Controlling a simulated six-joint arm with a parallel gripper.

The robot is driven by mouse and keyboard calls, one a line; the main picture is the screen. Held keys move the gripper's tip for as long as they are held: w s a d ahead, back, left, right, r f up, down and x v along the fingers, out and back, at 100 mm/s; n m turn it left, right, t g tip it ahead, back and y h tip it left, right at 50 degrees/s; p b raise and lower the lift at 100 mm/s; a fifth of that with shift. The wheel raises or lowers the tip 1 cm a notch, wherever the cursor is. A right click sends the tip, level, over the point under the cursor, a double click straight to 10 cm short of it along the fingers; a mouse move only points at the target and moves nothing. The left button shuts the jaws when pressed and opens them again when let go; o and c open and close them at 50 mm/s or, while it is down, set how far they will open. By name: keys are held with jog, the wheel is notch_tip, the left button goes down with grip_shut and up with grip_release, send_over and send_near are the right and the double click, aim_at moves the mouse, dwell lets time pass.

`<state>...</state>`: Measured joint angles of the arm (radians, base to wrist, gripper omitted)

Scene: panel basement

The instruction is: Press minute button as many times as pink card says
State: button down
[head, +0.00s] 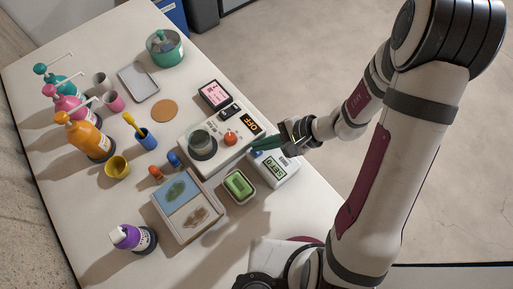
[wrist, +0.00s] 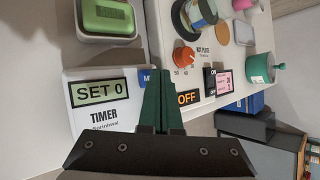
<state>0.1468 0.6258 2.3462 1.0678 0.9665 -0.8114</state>
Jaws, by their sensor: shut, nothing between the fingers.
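The white timer (head: 286,178) stands at the table's right edge. In the wrist view the timer (wrist: 95,144) shows "SET 0" on its green display (wrist: 100,92). In the head view my gripper (head: 257,146) is over the timer's upper end; contact cannot be told. The pink card (head: 214,93) in a black frame stands behind the hot plate; its writing is too small to read surely.
The hot plate (head: 187,128) with an orange knob (head: 230,138) and an "OFF" display (head: 252,124) is close beside my fingers. A green soap in a dish (head: 240,186) and a picture tray (head: 212,220) are nearby. Pump bottles, cups and a pot fill the table's far side.

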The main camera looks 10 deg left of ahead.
jog(key=shift+f, duration=0.45)
dwell(0.6)
jog(key=shift+r, duration=0.9)
jog(key=shift+r, duration=0.1)
jog(key=shift+r, duration=2.4)
dwell(0.5)
notch_tip(320, 180, up, 4)
jog(key=shift+f, duration=0.1)
jog(key=shift+f, duration=0.1)
